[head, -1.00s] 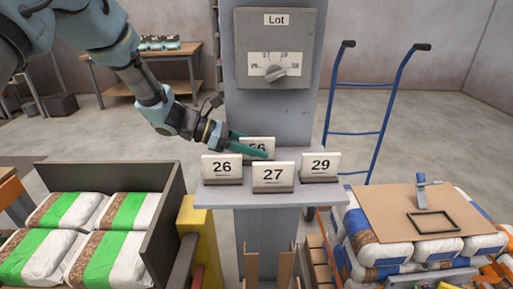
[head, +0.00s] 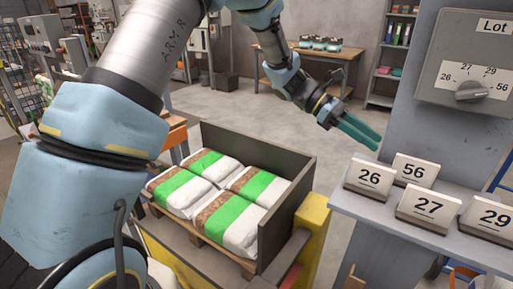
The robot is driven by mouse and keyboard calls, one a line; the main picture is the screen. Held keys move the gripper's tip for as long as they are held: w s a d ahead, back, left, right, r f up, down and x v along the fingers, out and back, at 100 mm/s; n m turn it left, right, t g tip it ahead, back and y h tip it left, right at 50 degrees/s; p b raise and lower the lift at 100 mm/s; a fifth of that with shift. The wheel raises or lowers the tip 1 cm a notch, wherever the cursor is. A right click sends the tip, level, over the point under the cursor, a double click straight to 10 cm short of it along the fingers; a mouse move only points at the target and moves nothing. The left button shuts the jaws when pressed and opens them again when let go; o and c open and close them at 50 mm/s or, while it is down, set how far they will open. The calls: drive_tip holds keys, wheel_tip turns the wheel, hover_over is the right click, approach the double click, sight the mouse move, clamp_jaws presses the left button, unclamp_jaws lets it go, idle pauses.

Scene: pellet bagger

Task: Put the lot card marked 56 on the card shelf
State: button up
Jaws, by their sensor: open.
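The lot card marked 56 (head: 414,170) stands upright at the back of the grey card shelf (head: 352,205), behind the cards marked 26 (head: 369,177) and 27 (head: 429,206). The card marked 29 (head: 490,217) stands at the right, partly cut off by the picture's edge.
A grey Lot box with a dial (head: 471,91) is on the post above the shelf. A dark-walled bin (head: 288,215) of green-and-white bags stands left of the shelf, with a yellow post (head: 312,222) between. A workbench (head: 325,57) stands behind.

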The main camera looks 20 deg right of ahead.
drive_tip(key=shift+w+a, duration=0.1)
drive_tip(key=w+a+f+m+t+y, duration=0.25)
drive_tip(key=w+a+t, duration=0.2)
drive_tip(key=a, duration=0.85)
drive_tip(key=w+a+f+m+t+y, duration=0.1)
drive_tip(key=w+a+f+t+y, duration=0.15)
drive_tip(key=w+a, duration=0.7)
drive_tip(key=s+a+m+t+y, duration=0.2)
drive_tip(key=a+m+t, duration=0.3)
drive_tip(key=a, duration=2.1)
drive_tip(key=shift+s+a+f+t+y, duration=0.3)
drive_tip(key=shift+s+y, duration=0.1)
drive_tip(key=shift+s, duration=0.15)
